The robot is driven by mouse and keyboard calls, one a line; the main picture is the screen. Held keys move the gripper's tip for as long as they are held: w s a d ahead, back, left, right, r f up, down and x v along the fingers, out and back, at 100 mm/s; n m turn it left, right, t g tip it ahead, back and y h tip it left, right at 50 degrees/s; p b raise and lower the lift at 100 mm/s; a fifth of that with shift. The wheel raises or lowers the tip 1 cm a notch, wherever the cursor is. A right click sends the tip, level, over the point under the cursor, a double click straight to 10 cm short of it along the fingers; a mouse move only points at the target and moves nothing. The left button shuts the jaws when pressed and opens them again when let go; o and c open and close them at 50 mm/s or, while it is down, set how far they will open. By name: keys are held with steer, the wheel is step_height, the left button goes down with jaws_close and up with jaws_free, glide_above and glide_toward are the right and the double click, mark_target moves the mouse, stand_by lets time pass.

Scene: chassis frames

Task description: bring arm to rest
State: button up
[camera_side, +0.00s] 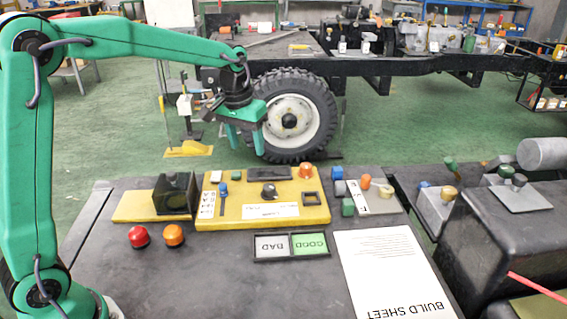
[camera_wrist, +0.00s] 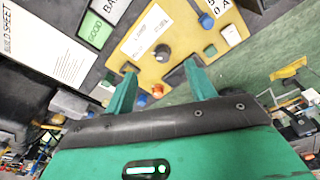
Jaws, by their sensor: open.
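My gripper (camera_side: 246,137) is green, with two fingers pointing down. In the side view it hangs in the air above the far edge of the table, near the yellow panel. In the wrist view my gripper (camera_wrist: 160,90) shows its two fingers spread well apart with nothing held between them. The yellow panel (camera_side: 290,212) lies on the table and carries a dark knob, a blue lever, an orange button and a white label. In the wrist view the panel (camera_wrist: 180,62) lies beyond the fingertips.
The dark table (camera_side: 200,275) holds a red button (camera_side: 138,236), an orange button (camera_side: 173,235), a BAD/GOOD plate (camera_side: 291,246), a build sheet (camera_side: 390,270) and a dark box (camera_side: 175,193). Small coloured blocks sit right of the panel. A wheeled chassis (camera_side: 300,110) stands behind my gripper.

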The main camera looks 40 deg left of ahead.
steer(key=s+d+r+m+t, duration=0.1)
steer(key=s+r+m+t, duration=0.1)
steer(key=s, duration=2.3)
steer(key=shift+r+t, duration=0.6)
steer(key=shift+t, duration=0.4)
